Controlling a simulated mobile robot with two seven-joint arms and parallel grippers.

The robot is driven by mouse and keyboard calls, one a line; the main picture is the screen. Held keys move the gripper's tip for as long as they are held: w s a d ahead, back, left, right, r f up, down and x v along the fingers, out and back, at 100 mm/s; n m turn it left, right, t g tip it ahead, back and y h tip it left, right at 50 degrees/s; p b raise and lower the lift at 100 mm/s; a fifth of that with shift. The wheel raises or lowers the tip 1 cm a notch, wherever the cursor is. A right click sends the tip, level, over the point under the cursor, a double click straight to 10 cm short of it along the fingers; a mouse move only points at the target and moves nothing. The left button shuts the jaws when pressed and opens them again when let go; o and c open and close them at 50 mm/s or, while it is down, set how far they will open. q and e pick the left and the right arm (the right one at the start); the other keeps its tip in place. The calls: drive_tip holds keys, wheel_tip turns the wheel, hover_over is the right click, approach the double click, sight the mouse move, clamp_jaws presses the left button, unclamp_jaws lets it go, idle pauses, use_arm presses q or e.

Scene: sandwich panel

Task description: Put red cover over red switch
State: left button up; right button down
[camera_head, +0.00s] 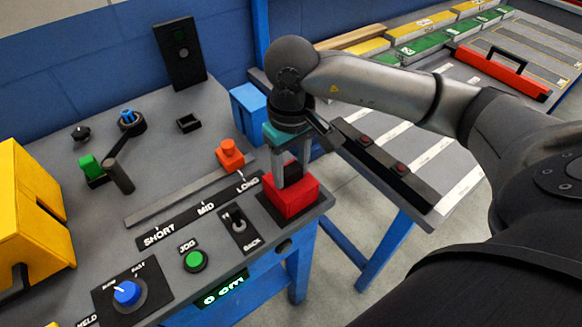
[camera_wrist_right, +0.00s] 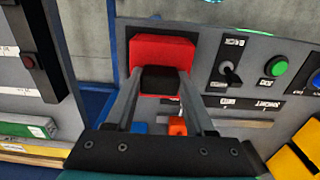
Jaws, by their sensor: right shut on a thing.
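The red cover (camera_head: 291,196) is a boxy red piece with a black grip on top. It is at the right front corner of the panel, over a black plate (camera_head: 268,207). My right gripper (camera_head: 291,178) points down from above and is shut on the black grip (camera_wrist_right: 160,79). In the right wrist view the red cover (camera_wrist_right: 162,51) shows just beyond the fingertips. No red switch can be seen apart from this piece; whether it is under the cover, and whether the cover rests fully on the plate, I cannot tell. My left gripper is not in view.
A toggle switch (camera_head: 237,219) stands close left of the cover, with a green button (camera_head: 195,260) and a blue knob (camera_head: 127,292) further left. An orange slider (camera_head: 230,154) is behind. A yellow box (camera_head: 30,215) stands at the far left.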

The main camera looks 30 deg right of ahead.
drive_tip(key=shift+c, duration=0.9)
unclamp_jaws()
drive_tip(key=shift+r, duration=0.1)
drive_tip(key=shift+r+p, duration=2.5)
drive_tip(key=shift+r, duration=1.75)
drive_tip(key=shift+f, duration=0.1)
